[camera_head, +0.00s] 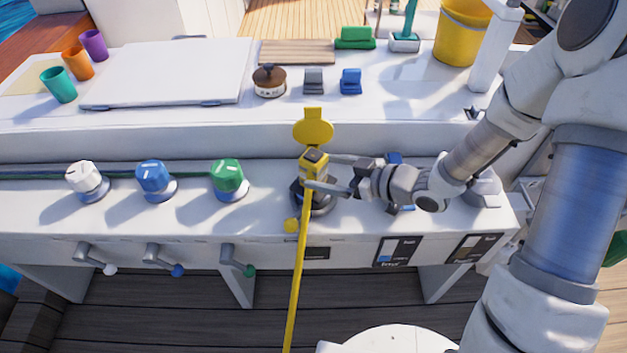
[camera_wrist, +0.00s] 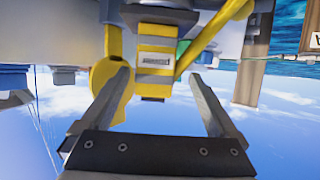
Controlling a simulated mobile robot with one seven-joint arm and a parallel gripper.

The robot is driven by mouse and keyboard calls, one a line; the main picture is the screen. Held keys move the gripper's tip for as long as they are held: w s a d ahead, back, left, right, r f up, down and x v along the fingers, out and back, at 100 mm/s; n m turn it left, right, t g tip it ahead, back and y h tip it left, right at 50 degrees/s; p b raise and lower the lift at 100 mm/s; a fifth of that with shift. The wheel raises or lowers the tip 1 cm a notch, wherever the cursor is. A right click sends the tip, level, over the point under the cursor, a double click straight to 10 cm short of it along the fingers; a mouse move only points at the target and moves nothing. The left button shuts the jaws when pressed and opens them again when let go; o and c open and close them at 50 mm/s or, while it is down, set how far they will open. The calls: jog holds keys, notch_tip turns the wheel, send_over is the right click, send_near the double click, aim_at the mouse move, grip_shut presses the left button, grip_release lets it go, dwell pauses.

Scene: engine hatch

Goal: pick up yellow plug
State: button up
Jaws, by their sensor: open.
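The yellow plug (camera_head: 313,163) stands upright at the dark round socket (camera_head: 322,204) on the white counter, with a yellow cable (camera_head: 298,275) hanging from it over the front edge. A round yellow cap (camera_head: 314,130) stands raised just behind it. My gripper (camera_head: 325,173) comes in from the right, with its fingers on either side of the plug. In the wrist view the plug (camera_wrist: 155,60) is between and beyond the open fingertips (camera_wrist: 160,85). I cannot tell whether either finger touches it.
White, blue and green knobs (camera_head: 229,175) stand to the left on the counter. Levers (camera_head: 236,261) hang below the front edge. A blue part (camera_head: 394,158) lies partly hidden behind my wrist. The raised back shelf holds cups, a brown-lidded pot (camera_head: 269,81) and a yellow bucket (camera_head: 463,32).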

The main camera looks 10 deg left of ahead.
aim_at(303, 165)
jog(key=x, duration=0.2)
jog(key=b+x, duration=0.1)
jog(key=x, duration=0.2)
jog(key=b+x, duration=0.1)
jog(key=x, duration=0.1)
jog(key=shift+w+f, duration=0.1)
jog(key=shift+w, duration=0.25)
jog(key=shift+c, duration=0.2)
grip_shut()
